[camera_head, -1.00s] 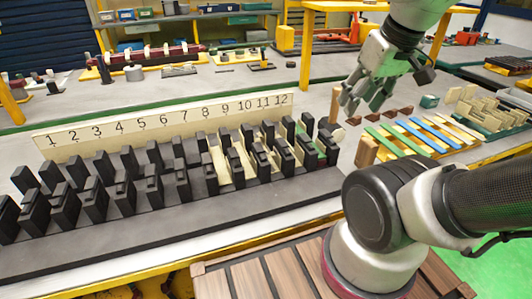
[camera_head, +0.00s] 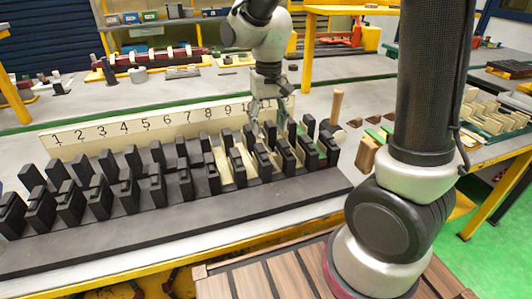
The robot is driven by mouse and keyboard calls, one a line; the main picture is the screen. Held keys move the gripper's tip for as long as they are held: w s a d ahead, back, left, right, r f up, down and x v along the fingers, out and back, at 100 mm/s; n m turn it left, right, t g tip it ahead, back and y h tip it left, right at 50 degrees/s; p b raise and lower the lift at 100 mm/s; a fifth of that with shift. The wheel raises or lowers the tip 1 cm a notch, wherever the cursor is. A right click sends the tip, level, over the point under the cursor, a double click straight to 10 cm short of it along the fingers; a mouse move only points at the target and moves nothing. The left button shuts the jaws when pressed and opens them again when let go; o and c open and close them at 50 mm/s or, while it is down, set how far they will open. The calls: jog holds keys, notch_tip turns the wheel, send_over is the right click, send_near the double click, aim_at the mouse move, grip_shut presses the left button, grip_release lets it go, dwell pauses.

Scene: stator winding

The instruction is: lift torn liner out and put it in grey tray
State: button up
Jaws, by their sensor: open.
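The black slotted stator block (camera_head: 180,235) lies along the table front, with two rows of black teeth. A cream board (camera_head: 150,130) numbered from 1 stands behind it. Cream liners (camera_head: 222,163) show between the teeth toward the right end; a green one (camera_head: 322,147) sits near the far right. I cannot tell which liner is torn. My gripper (camera_head: 268,122) is open and points down over the right part of the block, around slots 10 and 11. Its fingertips are among the back teeth, and I cannot tell whether they touch a liner. I cannot make out a grey tray.
A mallet with a wooden handle (camera_head: 336,106) stands right of the block. A green tray (camera_head: 515,132) of cream pieces is at the right. Parts and a red machine sit at the back; grey table between is mostly clear.

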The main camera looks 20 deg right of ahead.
jog(key=f, duration=0.8)
jog(key=shift+w+a+f, duration=0.15)
jog(key=shift+a+f, duration=0.15)
jog(key=shift+a, duration=0.05)
jog(key=c, duration=0.9)
